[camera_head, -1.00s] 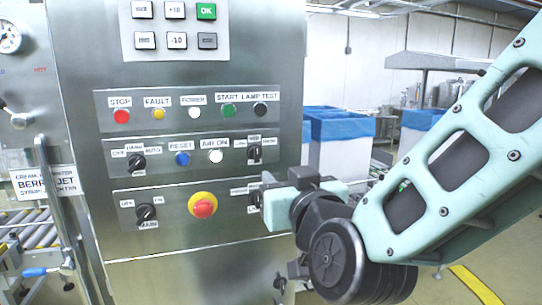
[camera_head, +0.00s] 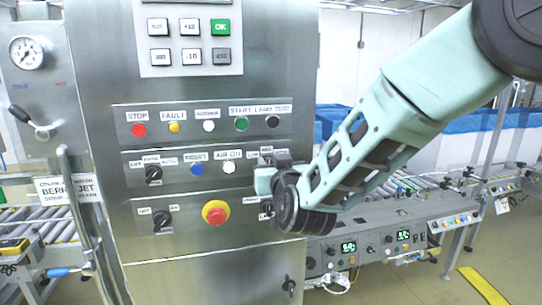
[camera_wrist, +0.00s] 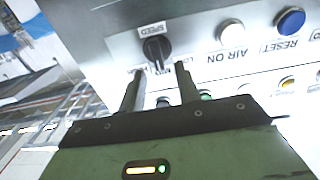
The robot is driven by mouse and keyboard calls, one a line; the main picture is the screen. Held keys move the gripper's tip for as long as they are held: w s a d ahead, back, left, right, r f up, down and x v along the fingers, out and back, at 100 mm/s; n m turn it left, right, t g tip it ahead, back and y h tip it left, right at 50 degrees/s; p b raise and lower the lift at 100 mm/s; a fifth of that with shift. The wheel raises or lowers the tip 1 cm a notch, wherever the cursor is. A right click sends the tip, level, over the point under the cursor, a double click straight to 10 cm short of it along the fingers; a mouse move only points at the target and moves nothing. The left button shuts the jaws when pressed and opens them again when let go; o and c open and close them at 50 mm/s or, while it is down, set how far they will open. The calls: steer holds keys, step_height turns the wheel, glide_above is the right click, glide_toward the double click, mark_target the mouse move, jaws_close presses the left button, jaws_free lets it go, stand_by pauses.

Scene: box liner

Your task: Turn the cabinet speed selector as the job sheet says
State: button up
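The cabinet speed selector (camera_wrist: 156,50) is a black knob with a SPEED label, next to the white AIR ON button in the wrist view. The picture there is turned over, with the upper button row at the bottom. In the head view my wrist covers most of the knob and my fingers. Its position labels are partly hidden. No job sheet is readable.
The steel panel carries the AIR ON button (camera_head: 229,168), a blue reset button (camera_head: 197,169), a red emergency stop (camera_head: 215,212) on yellow, and other black selectors (camera_head: 154,174). Above is a keypad (camera_head: 189,40). A roller conveyor with control boxes (camera_head: 370,243) stands at right.

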steer(key=shift+w+a, duration=0.2)
steer(key=shift+w, duration=0.4)
jaws_close()
